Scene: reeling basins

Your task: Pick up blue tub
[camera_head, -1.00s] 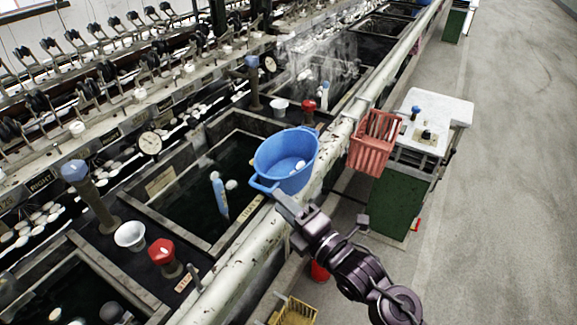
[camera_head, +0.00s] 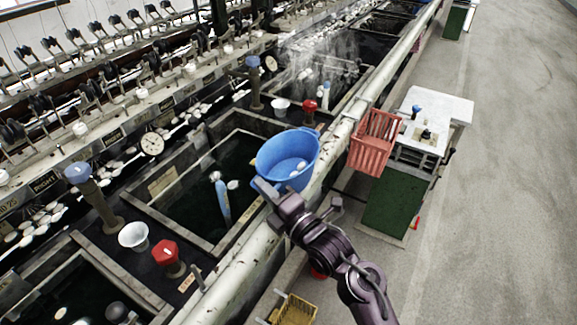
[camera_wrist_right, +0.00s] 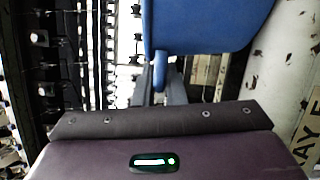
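The blue tub (camera_head: 288,150) stands at the basin edge in the middle of the head view, next to the pale pipe, with small white things inside. My right gripper (camera_head: 266,190) is at the tub's near-left side, where the handle is. In the right wrist view the tub (camera_wrist_right: 205,25) fills the upper middle. Its handle hangs between the two narrow fingers (camera_wrist_right: 160,80), which are close together on either side of it and look shut on it. My left gripper is not in view.
A red basket (camera_head: 374,140) hangs beside the pale pipe (camera_head: 245,255), near a white-topped green cabinet (camera_head: 395,200). A dark water basin (camera_head: 195,195) lies left of the tub. A white bowl (camera_head: 133,236) and red knob (camera_head: 167,254) stand nearer. The right floor is clear.

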